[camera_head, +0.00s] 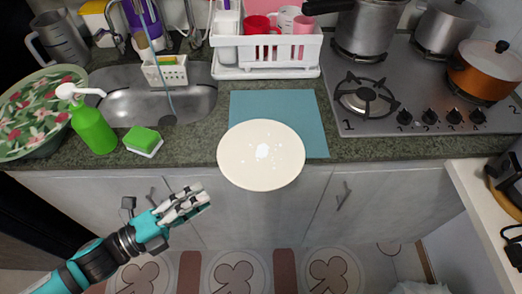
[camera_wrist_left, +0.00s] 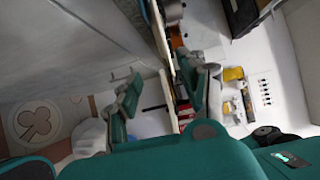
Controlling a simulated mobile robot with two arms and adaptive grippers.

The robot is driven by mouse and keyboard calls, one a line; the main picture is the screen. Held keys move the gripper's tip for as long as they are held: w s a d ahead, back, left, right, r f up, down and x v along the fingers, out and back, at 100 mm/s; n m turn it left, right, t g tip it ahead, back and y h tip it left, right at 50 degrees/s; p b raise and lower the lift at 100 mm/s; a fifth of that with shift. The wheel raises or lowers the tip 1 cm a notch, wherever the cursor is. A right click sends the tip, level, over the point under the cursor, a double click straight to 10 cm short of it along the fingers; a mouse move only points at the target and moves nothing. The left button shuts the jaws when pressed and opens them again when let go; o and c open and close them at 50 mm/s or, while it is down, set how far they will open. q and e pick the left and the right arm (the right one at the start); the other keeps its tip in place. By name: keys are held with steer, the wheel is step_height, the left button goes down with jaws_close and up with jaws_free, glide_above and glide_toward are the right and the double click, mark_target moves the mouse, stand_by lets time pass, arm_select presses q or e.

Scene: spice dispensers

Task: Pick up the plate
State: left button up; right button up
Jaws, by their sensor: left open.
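The plate (camera_head: 261,155) is round, white and glossy. In the head view it lies over the lower part of a blue mat (camera_head: 275,105), and its near side reaches past the front edge of the counter. My left gripper (camera_head: 202,196) is in front of the cabinet doors, to the left of the plate and nearer to me, apart from it. The left wrist view shows its two fingers spread, with nothing held between them (camera_wrist_left: 165,88). The plate cannot be made out in the wrist view. My right gripper is not in view.
A green soap bottle (camera_head: 93,128) and a sponge (camera_head: 143,140) stand left of the plate, in front of the sink (camera_head: 125,107). A white dish rack (camera_head: 265,58) is behind the mat. A stove (camera_head: 415,95) with pots is on the right. The counter beside the plate is clear.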

mark_target(246, 174)
arm_select(q)
steer(key=p+x, duration=0.1)
steer(key=x, duration=0.7)
steer(key=shift+w+d+r+p, duration=0.1)
steer(key=shift+w+d+p, duration=0.1)
steer(key=shift+d+p, duration=0.2)
steer(key=shift+w+d+r, duration=0.1)
steer(key=shift+d, duration=0.05)
steer(key=p+x, duration=0.2)
steer(key=x, duration=0.2)
steer(key=shift+d+r, duration=0.1)
steer(key=shift+d, duration=0.35)
steer(key=shift+c, duration=0.7)
jaws_close()
